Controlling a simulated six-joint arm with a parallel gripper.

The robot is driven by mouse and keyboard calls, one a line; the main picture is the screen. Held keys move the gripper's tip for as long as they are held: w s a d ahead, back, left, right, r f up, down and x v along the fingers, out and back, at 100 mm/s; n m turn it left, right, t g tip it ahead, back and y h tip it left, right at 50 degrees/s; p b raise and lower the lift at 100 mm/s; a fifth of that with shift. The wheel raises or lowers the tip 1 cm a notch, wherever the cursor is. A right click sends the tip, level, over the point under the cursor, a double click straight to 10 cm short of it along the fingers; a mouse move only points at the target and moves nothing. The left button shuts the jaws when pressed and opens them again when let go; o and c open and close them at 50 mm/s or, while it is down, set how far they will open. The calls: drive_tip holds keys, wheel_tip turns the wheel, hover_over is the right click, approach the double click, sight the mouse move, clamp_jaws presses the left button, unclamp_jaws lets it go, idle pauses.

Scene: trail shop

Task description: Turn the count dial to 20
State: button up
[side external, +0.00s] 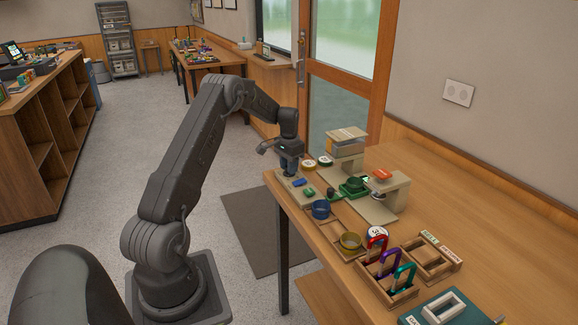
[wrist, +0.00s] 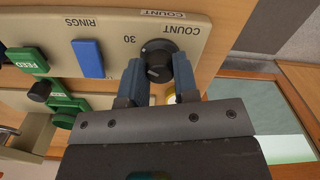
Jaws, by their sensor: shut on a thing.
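The count dial (wrist: 157,58) is a round black knob on a beige panel (wrist: 205,38), with the word COUNT and the number 30 printed beside it. My gripper (wrist: 158,72) is shut on the dial, with one finger on each side of it. A small pale mark shows on the dial's face, but I cannot tell exactly which number it points to. No 20 is readable; the fingers cover part of the dial's surround. In the side external view my gripper (side external: 288,168) is down at the panel on the table's far left end, and the dial is hidden.
A blue button (wrist: 88,58) and a green FEED button (wrist: 28,60) sit beside the dial on the panel. A green fixture (wrist: 68,108) is close by.

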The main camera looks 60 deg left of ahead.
drive_tip(key=shift+n, duration=0.4)
drive_tip(key=n, duration=1.1)
drive_tip(key=shift+r, duration=0.1)
idle(0.4)
drive_tip(key=o, duration=0.9)
drive_tip(key=shift+o, duration=0.2)
